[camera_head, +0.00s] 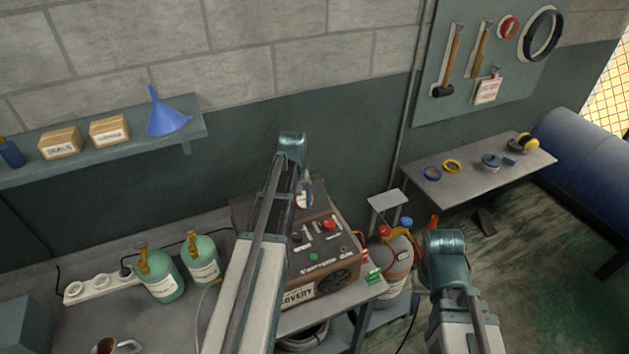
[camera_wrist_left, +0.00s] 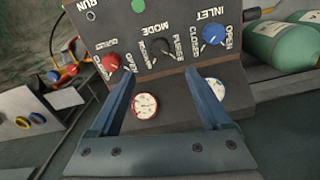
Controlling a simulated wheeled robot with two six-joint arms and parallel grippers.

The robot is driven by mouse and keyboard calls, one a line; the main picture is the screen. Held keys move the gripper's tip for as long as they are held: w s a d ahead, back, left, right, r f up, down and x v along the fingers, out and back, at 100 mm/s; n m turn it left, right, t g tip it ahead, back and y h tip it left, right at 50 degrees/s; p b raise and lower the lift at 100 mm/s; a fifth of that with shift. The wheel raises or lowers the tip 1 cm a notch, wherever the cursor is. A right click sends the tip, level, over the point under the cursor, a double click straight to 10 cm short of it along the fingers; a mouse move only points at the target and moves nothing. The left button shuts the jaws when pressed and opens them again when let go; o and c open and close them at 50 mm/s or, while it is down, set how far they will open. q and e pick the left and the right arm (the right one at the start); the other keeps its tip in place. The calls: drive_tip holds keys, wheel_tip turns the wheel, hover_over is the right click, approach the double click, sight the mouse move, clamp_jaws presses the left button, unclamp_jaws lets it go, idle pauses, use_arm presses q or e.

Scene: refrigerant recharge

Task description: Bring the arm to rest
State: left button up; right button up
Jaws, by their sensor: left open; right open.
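My left arm (camera_head: 262,235) reaches up in front of the brown recovery machine (camera_head: 322,262) in the head view and hides part of it. In the left wrist view my left gripper (camera_wrist_left: 165,98) is open, with nothing between its two blue fingers. Beyond them is the machine's panel (camera_wrist_left: 180,62), upside down, with a blue inlet knob (camera_wrist_left: 213,34), a black mode knob (camera_wrist_left: 162,47), a red knob (camera_wrist_left: 108,63) and a round gauge (camera_wrist_left: 145,104). My right arm (camera_head: 446,268) shows at the lower right; its gripper fingers are not visible.
Two green bottles (camera_head: 160,276) (camera_head: 202,262) and a power strip (camera_head: 102,286) are on the left bench. A grey cylinder (camera_head: 393,262) stands between the machine and my right arm. A shelf (camera_head: 100,140) and a tool board (camera_head: 480,60) are on the wall. Floor shows at right.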

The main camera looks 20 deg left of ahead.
use_arm(q)
drive_tip(key=s+d+f+m+b, duration=0.4)
drive_tip(key=s+d+f+b, duration=0.1)
drive_tip(key=d, duration=0.5)
drive_tip(key=s+d+f+m+b, duration=0.3)
drive_tip(key=s+d+f+b, duration=0.2)
drive_tip(key=d, duration=0.5)
drive_tip(key=s+d+f+m+y+b, duration=0.1)
drive_tip(key=s+d+f+m+b, duration=0.3)
drive_tip(key=d, duration=0.6)
drive_tip(key=shift+s+d+f+m+b, duration=0.25)
drive_tip(key=shift+s+f+b, duration=0.3)
drive_tip(key=shift+s, duration=0.65)
